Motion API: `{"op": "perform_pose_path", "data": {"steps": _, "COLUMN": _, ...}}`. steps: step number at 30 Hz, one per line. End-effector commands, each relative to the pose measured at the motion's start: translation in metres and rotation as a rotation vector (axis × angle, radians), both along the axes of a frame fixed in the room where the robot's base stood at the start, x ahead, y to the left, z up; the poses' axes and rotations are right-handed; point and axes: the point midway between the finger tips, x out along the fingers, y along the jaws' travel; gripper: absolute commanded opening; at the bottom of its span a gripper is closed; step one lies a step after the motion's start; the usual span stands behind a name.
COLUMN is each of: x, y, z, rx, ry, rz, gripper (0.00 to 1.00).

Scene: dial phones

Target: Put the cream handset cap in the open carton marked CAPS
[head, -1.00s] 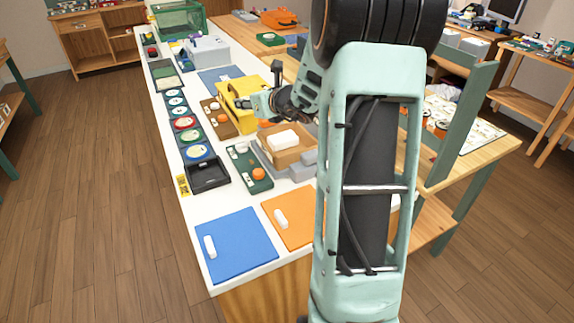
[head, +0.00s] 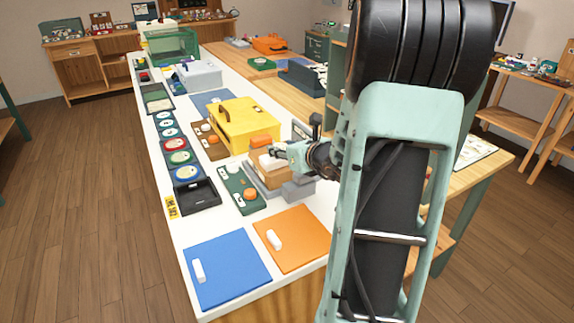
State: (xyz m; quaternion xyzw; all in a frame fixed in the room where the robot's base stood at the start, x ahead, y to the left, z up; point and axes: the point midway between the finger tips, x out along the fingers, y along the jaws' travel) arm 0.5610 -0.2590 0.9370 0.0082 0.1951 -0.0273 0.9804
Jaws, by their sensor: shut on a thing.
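My gripper (head: 276,153) reaches in from the right, low over a small tan box-like holder (head: 262,175) near the middle of the bench. Its fingers are shut on a pale cream block (head: 268,161), which looks like the cream handset cap; the fingers cover much of it. I cannot tell whether the block is clear of the holder. No CAPS marking is readable, so I cannot tell which container is the carton.
A yellow case (head: 243,124) stands close behind my gripper, with an orange piece (head: 264,140) beside it. A green board (head: 236,186), black tray (head: 196,195), blue mat (head: 228,270) and orange mat (head: 292,240) lie nearer. Dials line the left edge.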

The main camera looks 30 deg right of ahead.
Motion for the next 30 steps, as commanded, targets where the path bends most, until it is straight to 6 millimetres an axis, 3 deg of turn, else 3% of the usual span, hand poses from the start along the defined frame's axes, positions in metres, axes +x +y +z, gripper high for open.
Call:
{"op": "perform_pose_path", "data": {"steps": 5, "x": -0.008, "y": -0.005, "z": -0.012, "rx": 0.000, "ry": 0.000, "rz": -0.001, "gripper": 0.18}}
{"op": "perform_pose_path", "data": {"steps": 12, "x": -0.012, "y": -0.006, "z": -0.044, "rx": 0.002, "ry": 0.001, "rz": 0.001, "gripper": 0.18}}
{"op": "perform_pose_path", "data": {"steps": 30, "x": -0.011, "y": -0.006, "z": -0.054, "rx": -0.002, "ry": -0.001, "rz": 0.002, "gripper": 0.18}}
